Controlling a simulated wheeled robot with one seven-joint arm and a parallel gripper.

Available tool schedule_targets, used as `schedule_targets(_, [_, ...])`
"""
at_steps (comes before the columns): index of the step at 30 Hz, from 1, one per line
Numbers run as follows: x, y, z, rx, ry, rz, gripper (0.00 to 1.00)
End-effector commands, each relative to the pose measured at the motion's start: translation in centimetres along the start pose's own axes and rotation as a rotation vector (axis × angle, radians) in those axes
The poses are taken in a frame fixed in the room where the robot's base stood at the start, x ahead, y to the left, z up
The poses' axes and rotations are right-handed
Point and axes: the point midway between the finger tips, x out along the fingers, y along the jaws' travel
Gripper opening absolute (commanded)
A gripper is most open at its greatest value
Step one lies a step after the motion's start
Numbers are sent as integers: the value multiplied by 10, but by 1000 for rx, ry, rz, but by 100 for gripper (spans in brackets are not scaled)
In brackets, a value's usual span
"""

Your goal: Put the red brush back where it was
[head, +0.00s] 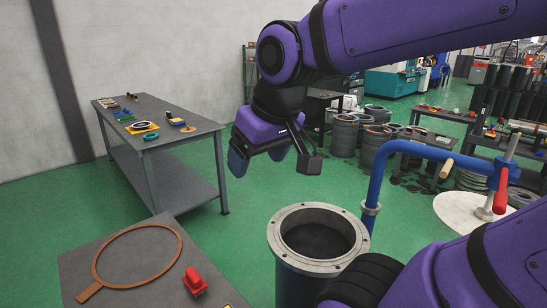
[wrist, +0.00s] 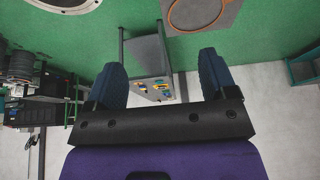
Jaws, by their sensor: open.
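The red brush (head: 194,281) sits on the grey table at the lower left of the head view, right of a brown ring gasket (head: 137,256). It stands apart from the gasket and from my gripper. I cannot make out the brush in the wrist view. My gripper (head: 259,158) hangs in the air above the floor, higher than the near table and the flanged cylinder. Its two blue fingers are spread with nothing between them, as the wrist view also shows (wrist: 160,62).
An open flanged cylinder (head: 291,215) stands right of the near table, with a blue pipe (head: 378,172) beside it. A long workbench (head: 150,140) with small tools stands at the back left. Green floor (head: 245,210) lies clear between them.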

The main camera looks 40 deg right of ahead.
Motion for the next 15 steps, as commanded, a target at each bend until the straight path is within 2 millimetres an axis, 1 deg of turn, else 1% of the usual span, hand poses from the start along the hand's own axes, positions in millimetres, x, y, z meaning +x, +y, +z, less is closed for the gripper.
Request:
schedule_targets(1, [-7,1,9,1,16,1,78])
schedule_targets(3, [-14,2,18,0,27,3,78])
schedule_targets(6, [-18,2,26,0,35,4,78])
schedule_targets(9, [-20,3,29,0,38,5,78])
schedule_targets(15, [-20,3,29,-1,37,5,78])
